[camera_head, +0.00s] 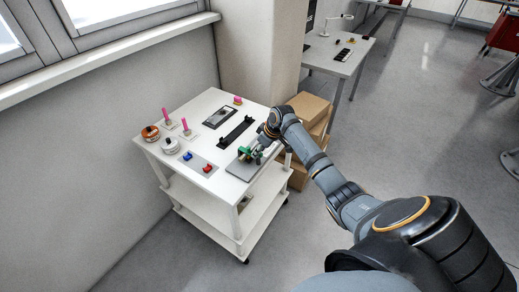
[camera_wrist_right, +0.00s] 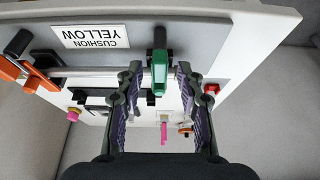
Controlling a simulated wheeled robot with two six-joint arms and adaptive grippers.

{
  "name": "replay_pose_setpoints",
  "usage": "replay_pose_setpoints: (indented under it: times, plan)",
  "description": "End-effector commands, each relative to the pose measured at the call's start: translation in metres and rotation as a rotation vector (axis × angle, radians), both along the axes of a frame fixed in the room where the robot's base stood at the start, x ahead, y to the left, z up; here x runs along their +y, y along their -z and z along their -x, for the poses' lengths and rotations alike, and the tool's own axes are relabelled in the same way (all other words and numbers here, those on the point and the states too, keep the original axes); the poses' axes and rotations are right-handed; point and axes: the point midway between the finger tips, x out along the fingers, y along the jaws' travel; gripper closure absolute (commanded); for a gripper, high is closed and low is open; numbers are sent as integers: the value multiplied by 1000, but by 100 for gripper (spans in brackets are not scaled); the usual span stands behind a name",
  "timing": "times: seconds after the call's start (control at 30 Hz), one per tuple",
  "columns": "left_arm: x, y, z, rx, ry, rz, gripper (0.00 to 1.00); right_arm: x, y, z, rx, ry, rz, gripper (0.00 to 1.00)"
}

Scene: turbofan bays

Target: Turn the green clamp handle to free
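The green clamp handle (camera_wrist_right: 160,68) stands up from a grey plate in the right wrist view. In the head view the green clamp (camera_head: 246,153) is at the right front corner of the white cart top, partly hidden by my right gripper (camera_head: 264,142). In the wrist view my right gripper (camera_wrist_right: 158,82) is open, with one finger on each side of the green handle. The handle's tip lies between the fingertips in the picture; I cannot tell whether they touch it. My left gripper is not in view.
In the wrist view an orange handle (camera_wrist_right: 12,70) is left. Cardboard boxes (camera_head: 309,107) stand behind.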

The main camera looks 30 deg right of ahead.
Motion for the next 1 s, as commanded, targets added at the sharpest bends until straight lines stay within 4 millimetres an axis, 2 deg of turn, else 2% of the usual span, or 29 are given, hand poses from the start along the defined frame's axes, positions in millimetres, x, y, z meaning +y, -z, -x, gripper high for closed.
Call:
replay_pose_setpoints:
  times: [0.27,0.57,0.83,1.0]
  plan:
    - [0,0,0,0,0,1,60,0,2,-1,-1,-1,1,62]
    - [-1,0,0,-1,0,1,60,0,2,-1,-1,-1,1,100]
    - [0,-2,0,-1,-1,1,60,0,1,-1,-1,7,1,100]
    - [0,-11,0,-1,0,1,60,1,-1,-1,0,50,1,100]
